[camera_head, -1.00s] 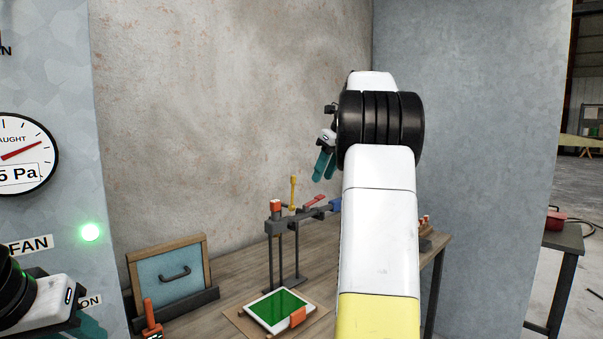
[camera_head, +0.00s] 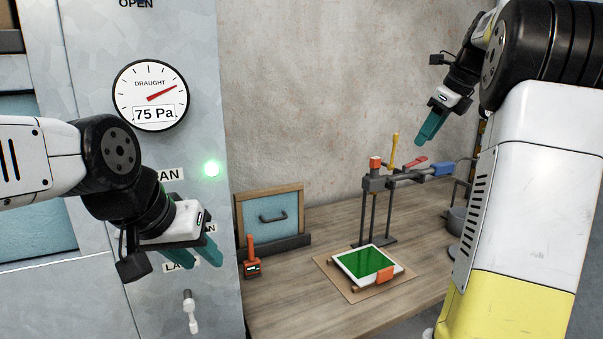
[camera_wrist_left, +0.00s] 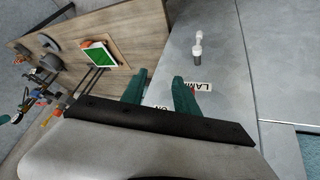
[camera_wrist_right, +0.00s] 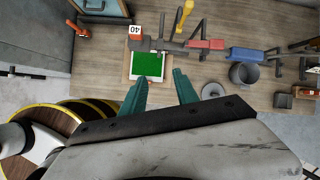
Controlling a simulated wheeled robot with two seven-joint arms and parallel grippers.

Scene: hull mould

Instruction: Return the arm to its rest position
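My left gripper (camera_head: 208,250) hangs in front of the grey cabinet, its teal fingers beside the lamp label. In the left wrist view its fingers (camera_wrist_left: 160,90) are apart with nothing between them. My right arm is raised at the right of the head view. Its gripper (camera_head: 430,128) points down and left, in the air above the workbench (camera_head: 330,305). In the right wrist view its fingers (camera_wrist_right: 160,90) are apart and empty, with the bench below. Neither gripper touches anything.
The cabinet bears a draught gauge (camera_head: 150,95) reading 75 Pa, a lit green lamp (camera_head: 211,168) and a white toggle (camera_head: 190,312). On the bench are a green-screened tablet (camera_head: 368,263), a tool rack (camera_head: 375,185), a blue panel (camera_head: 271,215), an orange-handled tool (camera_head: 251,260) and a pot (camera_wrist_right: 243,75).

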